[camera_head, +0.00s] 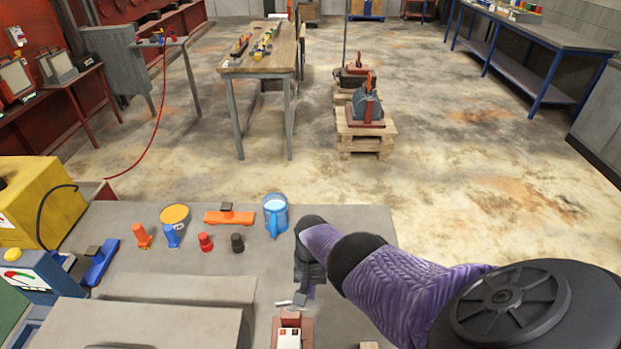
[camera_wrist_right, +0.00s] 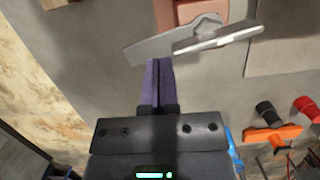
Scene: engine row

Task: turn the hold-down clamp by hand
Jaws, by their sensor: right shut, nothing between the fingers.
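The hold-down clamp, as I take it, is a grey metal bar (camera_wrist_right: 160,47) with a second, lighter bar (camera_wrist_right: 222,39) across it, over a reddish block (camera_wrist_right: 182,12). In the head view the small metal bar (camera_head: 284,303) shows just above the reddish block (camera_head: 279,335) at the bottom edge. My right gripper (camera_wrist_right: 159,62) is shut, its purple fingers together and empty. The fingertips are very near the grey bar's edge; I cannot tell whether they touch. In the head view my right gripper (camera_head: 301,295) is partly hidden by its own wrist. My left gripper is not in view.
A yellow machine (camera_head: 45,205) is at the left. Grey raised slabs (camera_head: 180,289) lie left of the clamp.

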